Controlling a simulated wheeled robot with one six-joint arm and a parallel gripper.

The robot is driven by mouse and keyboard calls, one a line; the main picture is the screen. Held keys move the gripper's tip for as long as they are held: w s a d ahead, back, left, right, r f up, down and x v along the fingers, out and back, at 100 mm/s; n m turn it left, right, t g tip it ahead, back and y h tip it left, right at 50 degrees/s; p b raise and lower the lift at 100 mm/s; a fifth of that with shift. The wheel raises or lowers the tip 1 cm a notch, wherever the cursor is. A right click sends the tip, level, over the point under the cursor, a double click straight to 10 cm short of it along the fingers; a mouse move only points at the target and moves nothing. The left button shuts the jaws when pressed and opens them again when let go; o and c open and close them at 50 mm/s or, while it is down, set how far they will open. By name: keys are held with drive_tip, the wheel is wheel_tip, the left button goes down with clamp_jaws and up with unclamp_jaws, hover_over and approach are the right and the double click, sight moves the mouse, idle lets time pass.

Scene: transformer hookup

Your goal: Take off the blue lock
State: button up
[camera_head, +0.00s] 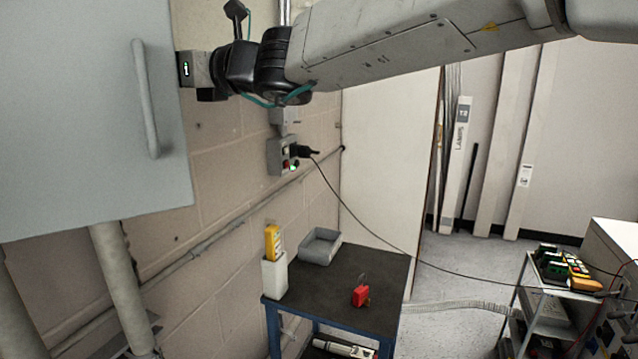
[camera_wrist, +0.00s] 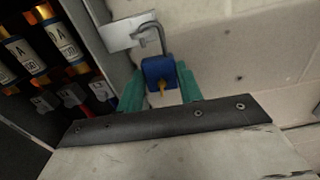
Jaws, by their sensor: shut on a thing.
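The blue lock (camera_wrist: 159,70) hangs in the middle of the wrist view, with its metal shackle up and a yellow key or tag at its lower face. The shackle reaches up to a pale metal plate (camera_wrist: 124,31) at the cabinet's edge. I cannot tell clearly whether it still passes through that plate. My gripper (camera_wrist: 160,82) has teal fingers on both sides of the lock body and is shut on it. In the head view, my gripper's fingers and the lock are hidden behind the grey cabinet door (camera_head: 85,100).
The open cabinet (camera_wrist: 50,60) with labelled fuses is close on the left in the wrist view. A dark table (camera_head: 335,285) holds a red padlock-like thing (camera_head: 361,296), a grey tray (camera_head: 320,246) and a white holder (camera_head: 274,276). A black cable (camera_head: 350,210) droops from a wall box (camera_head: 281,157).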

drive_tip(key=shift+w+r, duration=0.1)
drive_tip(key=shift+r, duration=1.15)
drive_tip(key=shift+w, duration=0.1)
drive_tip(key=shift+w+d+f, duration=0.1)
drive_tip(key=shift+w+d, duration=0.3)
drive_tip(key=shift+w, duration=0.5)
drive_tip(key=shift+w+d, duration=0.4)
drive_tip(key=shift+w, duration=0.45)
drive_tip(key=shift+d, duration=0.1)
drive_tip(key=shift+v, duration=2.4)
drive_tip(key=shift+s, duration=0.1)
